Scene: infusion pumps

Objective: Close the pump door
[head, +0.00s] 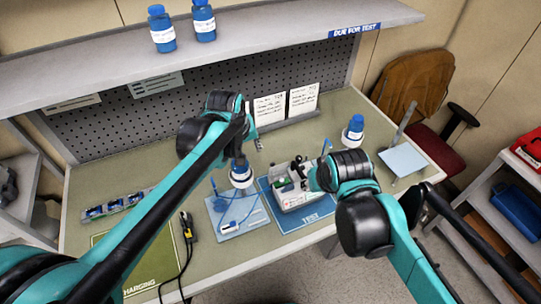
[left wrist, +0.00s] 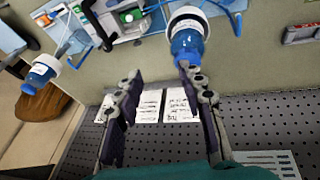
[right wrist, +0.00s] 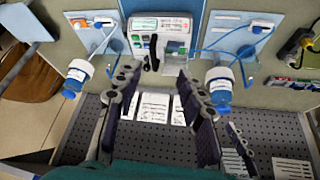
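The pump (head: 297,196) is a light grey box on the blue TEST mat (head: 309,222). In the right wrist view the pump (right wrist: 160,26) shows a pale screen, with a black bar and a clear greenish part below it. I cannot tell how far its door stands open. My right gripper (right wrist: 157,95) is open and empty, with the pump beyond its fingertips. In the head view the right arm hides part of the pump. My left gripper (left wrist: 160,88) is open and empty, above the back of the table. The pump (left wrist: 128,14) shows at the top of the left wrist view.
A bottle hangs over a blue stand (head: 237,216) left of the pump. This blue bottle (left wrist: 187,38) is just beyond my left fingertips. Another bottle (head: 353,128) and pale stand (head: 403,160) are at right. Cards (head: 303,99) stand behind. A shelf (head: 230,45) overhangs the back.

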